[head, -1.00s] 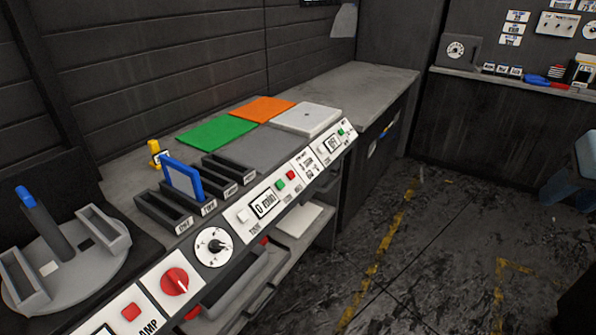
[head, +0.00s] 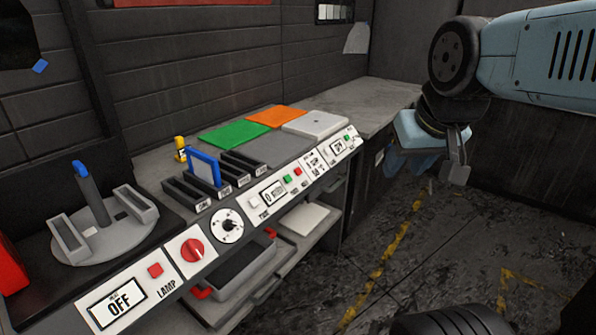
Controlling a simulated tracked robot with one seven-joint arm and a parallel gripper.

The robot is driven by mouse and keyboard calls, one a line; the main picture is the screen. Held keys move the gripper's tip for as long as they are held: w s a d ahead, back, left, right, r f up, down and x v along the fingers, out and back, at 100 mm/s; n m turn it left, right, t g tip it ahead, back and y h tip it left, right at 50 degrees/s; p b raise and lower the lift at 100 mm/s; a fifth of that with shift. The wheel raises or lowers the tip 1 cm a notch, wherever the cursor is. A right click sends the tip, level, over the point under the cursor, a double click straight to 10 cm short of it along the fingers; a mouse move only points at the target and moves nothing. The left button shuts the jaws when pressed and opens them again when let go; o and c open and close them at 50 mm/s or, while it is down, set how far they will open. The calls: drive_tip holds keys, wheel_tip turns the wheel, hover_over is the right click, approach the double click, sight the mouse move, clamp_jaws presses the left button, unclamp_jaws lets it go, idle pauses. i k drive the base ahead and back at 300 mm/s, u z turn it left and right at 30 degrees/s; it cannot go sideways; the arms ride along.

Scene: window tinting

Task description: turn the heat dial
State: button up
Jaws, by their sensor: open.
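A red rotary knob (head: 192,251) sits on a white plate on the sloped front panel, just right of the red lamp button. A round white-faced dial (head: 228,226) with a dark centre knob is to its right on the same panel. I cannot read on either one which is the heat dial. The display (head: 117,303) at the panel's left end reads OFF. My gripper (head: 428,166) is open and hangs at the right, over the floor, well away from both dials. Nothing shows between its fingers.
Slots with a blue frame (head: 204,169) stand behind the panel, with green (head: 234,134) and orange (head: 273,116) squares beyond. A grey round holder (head: 104,232) with a blue-tipped post is at left. A tray (head: 240,268) sits below the panel.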

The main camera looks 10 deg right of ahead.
sight(228, 225)
drive_tip(key=u, duration=0.05)
drive_tip(key=i, duration=1.05)
drive_tip(key=u, duration=1.4)
drive_tip(key=k, duration=0.8)
drive_tip(key=z, duration=0.45)
